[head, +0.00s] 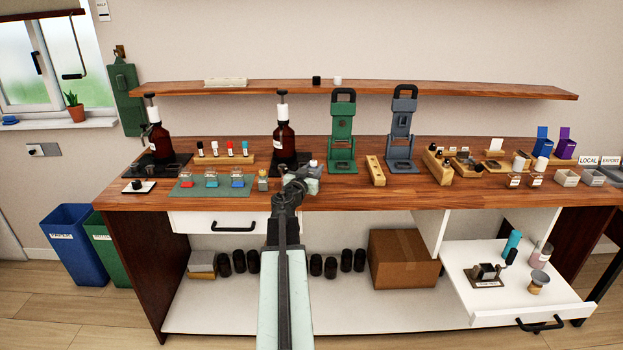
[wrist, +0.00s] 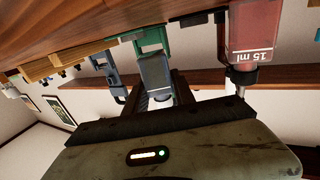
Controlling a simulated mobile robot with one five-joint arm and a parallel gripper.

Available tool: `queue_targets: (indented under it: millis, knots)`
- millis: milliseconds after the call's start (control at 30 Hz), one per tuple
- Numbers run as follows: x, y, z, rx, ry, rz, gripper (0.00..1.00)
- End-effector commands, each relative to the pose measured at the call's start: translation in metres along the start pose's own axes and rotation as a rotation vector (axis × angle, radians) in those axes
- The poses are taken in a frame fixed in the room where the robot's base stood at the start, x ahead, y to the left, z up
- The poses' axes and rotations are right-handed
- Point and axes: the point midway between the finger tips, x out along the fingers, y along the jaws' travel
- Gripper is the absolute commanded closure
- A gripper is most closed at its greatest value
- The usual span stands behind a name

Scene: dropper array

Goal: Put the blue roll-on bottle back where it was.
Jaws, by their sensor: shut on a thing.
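My gripper (head: 291,187) is over the front part of the wooden bench, right of the green mat (head: 176,190). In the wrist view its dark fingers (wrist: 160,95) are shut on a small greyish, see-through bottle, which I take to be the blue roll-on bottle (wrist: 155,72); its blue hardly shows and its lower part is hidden. In the head view my gripper covers most of it. A red 15 ml bottle (wrist: 252,35) is near my gripper in the wrist view.
A wooden rack (head: 222,159) of capped vials stands behind the mat. A brown pump bottle (head: 284,142) stands behind my gripper. Green (head: 343,135) and blue-grey (head: 402,135) presses stand to the right, with a wooden block (head: 376,171) between them. A shelf (head: 440,88) runs above.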

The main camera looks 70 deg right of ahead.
Motion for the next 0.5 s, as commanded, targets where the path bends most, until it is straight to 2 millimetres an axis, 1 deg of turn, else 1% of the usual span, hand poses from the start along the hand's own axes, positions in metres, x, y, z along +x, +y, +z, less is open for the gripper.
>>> queue_targets:
  millis: [33,200,500]
  knots:
    - [0.001,0.003,0.013,0.000,0.000,0.004,1.00]
    - [0.002,0.006,0.033,0.000,0.000,0.008,1.00]
    - [0.002,0.007,0.032,0.000,0.000,0.009,1.00]
